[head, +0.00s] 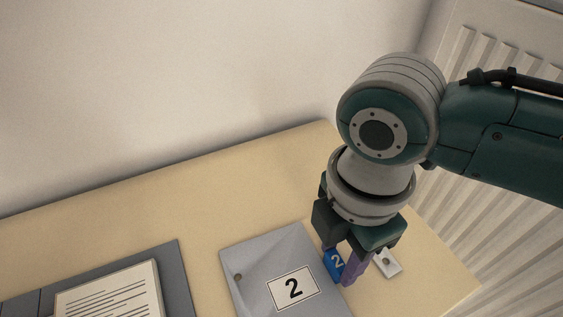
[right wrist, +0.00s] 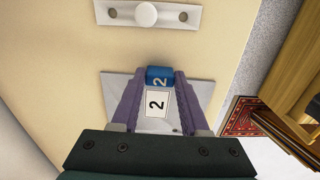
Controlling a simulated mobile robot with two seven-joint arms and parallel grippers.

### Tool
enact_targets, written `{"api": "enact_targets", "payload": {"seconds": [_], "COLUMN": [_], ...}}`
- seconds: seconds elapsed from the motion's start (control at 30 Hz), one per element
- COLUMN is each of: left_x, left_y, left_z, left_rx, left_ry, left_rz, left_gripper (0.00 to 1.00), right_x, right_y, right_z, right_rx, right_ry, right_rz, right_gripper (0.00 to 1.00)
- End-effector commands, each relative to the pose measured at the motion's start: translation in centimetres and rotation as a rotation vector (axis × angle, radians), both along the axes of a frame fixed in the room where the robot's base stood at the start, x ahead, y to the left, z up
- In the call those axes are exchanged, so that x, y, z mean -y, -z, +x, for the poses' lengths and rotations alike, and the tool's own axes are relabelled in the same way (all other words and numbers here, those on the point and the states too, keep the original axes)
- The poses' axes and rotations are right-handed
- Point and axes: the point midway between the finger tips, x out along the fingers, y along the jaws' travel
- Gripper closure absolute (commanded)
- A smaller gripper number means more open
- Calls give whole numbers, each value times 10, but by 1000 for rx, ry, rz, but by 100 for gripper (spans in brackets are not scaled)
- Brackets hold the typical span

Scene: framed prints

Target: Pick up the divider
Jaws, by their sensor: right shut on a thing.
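The divider (head: 257,260) is a grey sheet with a white label reading 2 and a blue tab (head: 335,262), also marked 2, at its right edge. It is over the table's front right part; I cannot tell whether it lies flat or is slightly raised. My right gripper (head: 345,268) points down with its purple fingers shut on the blue tab. In the right wrist view, the tab (right wrist: 160,72) sits between the fingertips, with the grey sheet (right wrist: 117,92) behind the fingers. My left gripper is out of view.
A white plate with a round knob (right wrist: 147,14) is on the tan table (head: 200,210) beside the gripper. A dark grey folder (head: 177,270) with printed paper (head: 110,292) lies at the left. The wall is behind; a ribbed white panel (head: 470,240) stands right. The table's back is clear.

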Motion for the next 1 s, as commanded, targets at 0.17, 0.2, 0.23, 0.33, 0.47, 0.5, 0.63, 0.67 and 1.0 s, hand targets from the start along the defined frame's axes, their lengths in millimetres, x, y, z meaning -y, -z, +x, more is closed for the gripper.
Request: {"api": "enact_targets", "payload": {"seconds": [0.17, 0.2, 0.23, 0.33, 0.47, 0.5, 0.63, 0.67, 1.0], "left_x": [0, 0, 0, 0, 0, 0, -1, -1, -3], "left_y": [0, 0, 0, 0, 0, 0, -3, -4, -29], "left_z": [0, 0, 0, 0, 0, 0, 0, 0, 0], "left_rx": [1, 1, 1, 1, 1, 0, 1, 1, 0], "left_ry": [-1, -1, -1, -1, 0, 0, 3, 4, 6], "left_rz": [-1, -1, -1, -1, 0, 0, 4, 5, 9], "left_gripper": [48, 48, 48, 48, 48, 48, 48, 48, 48], "right_x": [0, 0, 0, 0, 0, 0, 0, 0, 0], "right_y": [0, 0, 0, 0, 0, -1, -8, -11, -97], "right_z": [0, 0, 0, 0, 0, 0, 0, 1, 2], "right_rx": [0, 0, 0, 0, 0, 0, 1, 2, 7], "right_ry": [0, 0, 0, 0, 0, 0, 0, 0, -3], "right_rz": [0, 0, 0, 0, 0, 0, 1, 2, 3], "right_gripper": [100, 100, 100, 100, 100, 100, 100, 100, 100]}}
